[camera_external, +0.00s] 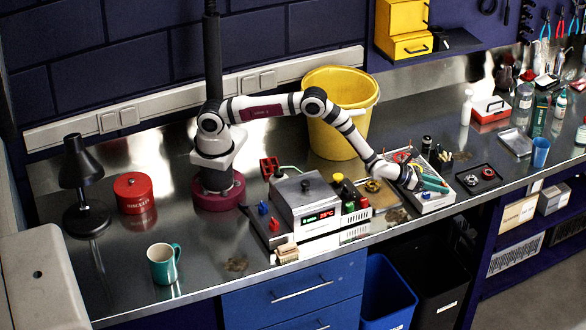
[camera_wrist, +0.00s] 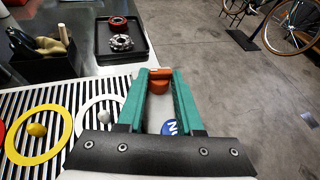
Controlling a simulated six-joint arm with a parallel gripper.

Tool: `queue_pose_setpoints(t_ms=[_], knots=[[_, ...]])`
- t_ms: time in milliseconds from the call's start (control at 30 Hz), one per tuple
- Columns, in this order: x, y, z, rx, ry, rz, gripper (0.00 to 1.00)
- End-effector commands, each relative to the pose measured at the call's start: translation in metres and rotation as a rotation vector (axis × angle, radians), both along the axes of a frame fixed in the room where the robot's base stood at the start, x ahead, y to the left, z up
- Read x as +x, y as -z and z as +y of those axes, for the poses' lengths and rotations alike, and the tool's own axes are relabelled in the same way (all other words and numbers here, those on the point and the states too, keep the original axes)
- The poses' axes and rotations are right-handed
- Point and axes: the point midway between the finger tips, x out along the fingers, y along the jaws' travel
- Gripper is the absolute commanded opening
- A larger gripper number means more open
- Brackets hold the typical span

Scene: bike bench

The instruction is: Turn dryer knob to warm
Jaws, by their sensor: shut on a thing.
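My gripper (camera_external: 434,184) is over the right end of a white slatted box (camera_external: 433,203) near the bench's front edge. In the wrist view, the green fingers of my gripper (camera_wrist: 160,79) are shut on a small orange knob (camera_wrist: 159,86), which shows between their tips. A blue round label with white letters (camera_wrist: 169,128) shows below the knob, partly covered by the gripper. The knob's setting cannot be read. The slatted top (camera_wrist: 62,101) carries a yellow ring (camera_wrist: 38,153) and a white ring, each around a small knob. In the external view the fingers hide the held knob.
A metal-topped unit (camera_external: 305,195) with a red display stands left of the box. A yellow bucket (camera_external: 340,125) is behind my arm. A black tray (camera_external: 478,179) with ring-shaped parts lies to the right. A black holder (camera_wrist: 42,62) stands behind the slatted top.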

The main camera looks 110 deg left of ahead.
Motion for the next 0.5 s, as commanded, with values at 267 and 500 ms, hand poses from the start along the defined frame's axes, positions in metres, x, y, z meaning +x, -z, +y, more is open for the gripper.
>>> queue_pose_setpoints(t_ms=[267, 500], knots=[[-0.0003, -0.0004, 0.0011, -0.001, -0.004, -0.001, 0.63], [-0.0016, -0.0009, -0.0001, -0.001, -0.003, 0.000, 0.63]])
